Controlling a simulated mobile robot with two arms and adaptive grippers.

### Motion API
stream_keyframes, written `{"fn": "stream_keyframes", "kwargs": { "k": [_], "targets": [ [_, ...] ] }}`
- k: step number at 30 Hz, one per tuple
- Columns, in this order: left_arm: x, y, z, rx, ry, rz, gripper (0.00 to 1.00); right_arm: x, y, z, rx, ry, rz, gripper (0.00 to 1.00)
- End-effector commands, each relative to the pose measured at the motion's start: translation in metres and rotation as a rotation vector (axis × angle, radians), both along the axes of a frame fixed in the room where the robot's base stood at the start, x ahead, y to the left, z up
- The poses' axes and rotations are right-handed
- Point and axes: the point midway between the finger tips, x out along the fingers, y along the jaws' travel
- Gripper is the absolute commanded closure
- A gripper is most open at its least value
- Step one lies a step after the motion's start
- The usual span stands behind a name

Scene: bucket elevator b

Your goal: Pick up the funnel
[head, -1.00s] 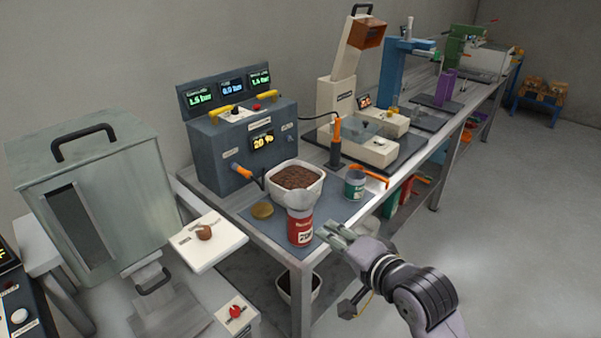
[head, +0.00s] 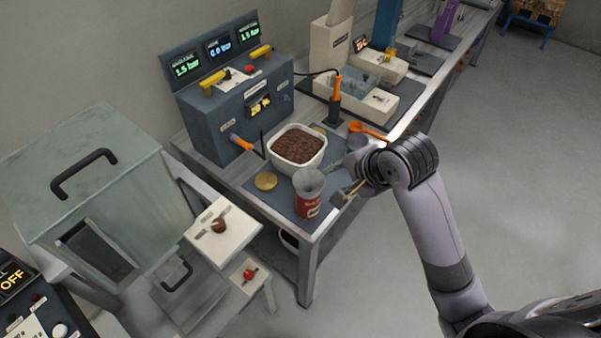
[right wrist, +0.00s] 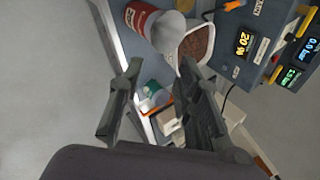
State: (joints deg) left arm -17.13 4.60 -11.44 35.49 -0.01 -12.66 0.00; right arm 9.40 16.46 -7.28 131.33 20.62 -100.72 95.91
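A grey funnel (head: 308,182) sits mouth up on the red can (head: 308,207) near the bench's front corner. In the right wrist view the funnel (right wrist: 169,31) and red can (right wrist: 138,18) lie beyond the fingertips, at the top. My right gripper (head: 347,165) is to the right of the funnel and apart from it in the head view. Its two fingers (right wrist: 158,68) stand apart with nothing held between them. The funnel's spout is hidden in the can. My left gripper is not in view.
A white tub of brown granules (head: 298,147) stands behind the funnel, with a gold disc (head: 265,181) to its left. A teal can (right wrist: 151,90) and orange scoop (head: 368,129) are near my right gripper. A dark machine (head: 240,110) stands behind. The floor at right is clear.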

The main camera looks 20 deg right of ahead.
Motion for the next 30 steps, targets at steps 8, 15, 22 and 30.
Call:
{"fn": "stream_keyframes", "kwargs": {
  "k": [8,15,22,30],
  "targets": [
    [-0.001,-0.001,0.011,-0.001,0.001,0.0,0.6,0.031,0.009,-0.048,-0.003,0.005,0.0,0.69],
    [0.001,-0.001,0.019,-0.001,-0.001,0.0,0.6,0.055,0.015,-0.083,-0.003,0.002,0.001,0.69],
    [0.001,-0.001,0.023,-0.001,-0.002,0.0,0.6,0.063,0.018,-0.094,-0.003,0.0,0.002,0.69],
    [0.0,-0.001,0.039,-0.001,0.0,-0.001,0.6,0.078,0.023,-0.123,-0.003,0.001,0.002,0.69]
  ]
}}
